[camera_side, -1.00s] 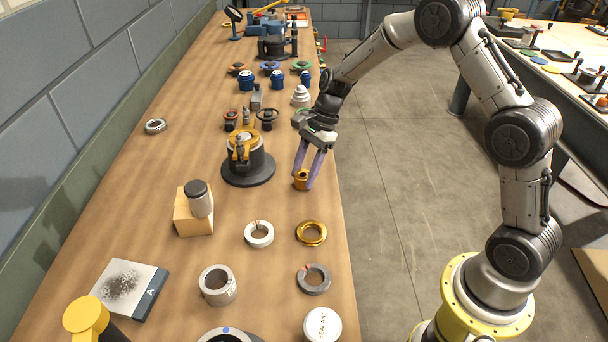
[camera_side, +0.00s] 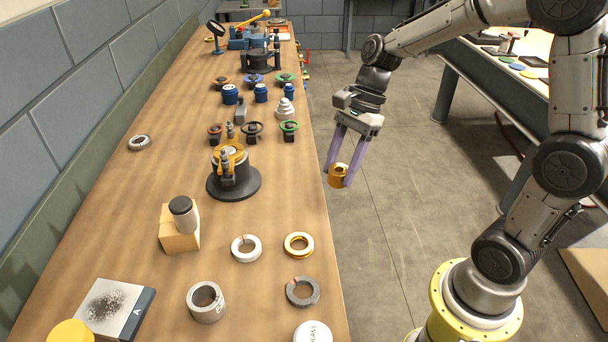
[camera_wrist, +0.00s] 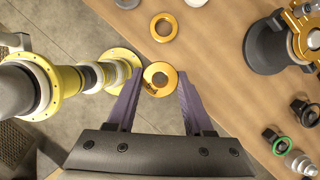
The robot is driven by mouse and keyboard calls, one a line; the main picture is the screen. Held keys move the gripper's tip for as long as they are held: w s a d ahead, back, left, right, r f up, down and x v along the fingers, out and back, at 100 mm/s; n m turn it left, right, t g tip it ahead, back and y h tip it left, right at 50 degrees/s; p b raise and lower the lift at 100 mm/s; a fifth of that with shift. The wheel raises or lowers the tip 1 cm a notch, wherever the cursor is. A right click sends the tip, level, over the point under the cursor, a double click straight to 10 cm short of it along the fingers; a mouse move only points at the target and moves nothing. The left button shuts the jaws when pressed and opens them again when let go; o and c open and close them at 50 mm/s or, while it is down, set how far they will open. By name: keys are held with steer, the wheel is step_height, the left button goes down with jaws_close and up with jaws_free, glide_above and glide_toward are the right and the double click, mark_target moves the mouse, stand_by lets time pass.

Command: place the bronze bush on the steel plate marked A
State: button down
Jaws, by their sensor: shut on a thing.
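The bronze bush (camera_side: 338,176) is a short golden-brown ring held between the purple fingers of my gripper (camera_side: 342,174). In the side view it hangs in the air off the right edge of the bench. In the wrist view the bush (camera_wrist: 159,78) sits between my fingertips (camera_wrist: 158,88), its round bore facing the camera. The steel plate marked A (camera_side: 108,308) lies flat at the near left of the bench, with a dark speckled patch and a dark strip bearing the letter A. My gripper is far from it, to the upper right. The plate does not show in the wrist view.
Loose rings lie between: a gold ring (camera_side: 299,245), a white ring (camera_side: 246,248), a dark grey ring (camera_side: 302,291) and a thick grey ring (camera_side: 206,302). A wooden block (camera_side: 179,228) with a canister and a black-based fixture (camera_side: 234,181) stand farther back. A yellow-topped object (camera_side: 70,333) is near the plate.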

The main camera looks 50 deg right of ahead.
steer(key=shift+s+r, duration=0.15)
steer(key=shift+s, duration=0.1)
steer(key=shift+w+m, duration=0.1)
steer(key=shift+m, duration=0.3)
steer(key=w+a+r+m+t, duration=0.1)
steer(key=w+a+r+m, duration=0.25)
steer(key=w+a, duration=0.75)
steer(key=s+a+f+n+g, duration=0.1)
steer(key=s+a+n, duration=0.1)
steer(key=a, duration=0.8)
steer(key=s+a+f+n, duration=0.1)
steer(key=a+n, duration=0.1)
steer(key=a, duration=0.9)
glide_toward(125, 296)
steer(key=shift+s+a+f+n, duration=0.15)
steer(key=shift+s+a+n, duration=0.2)
steer(key=shift+a, duration=0.3)
steer(key=shift+w+a+f, duration=0.25)
steer(key=shift+w+f, duration=0.05)
steer(key=shift+f, duration=0.1)
steer(key=shift+w+a+f, duration=0.2)
steer(key=shift+w+f, duration=0.05)
steer(key=shift+f, duration=1.65)
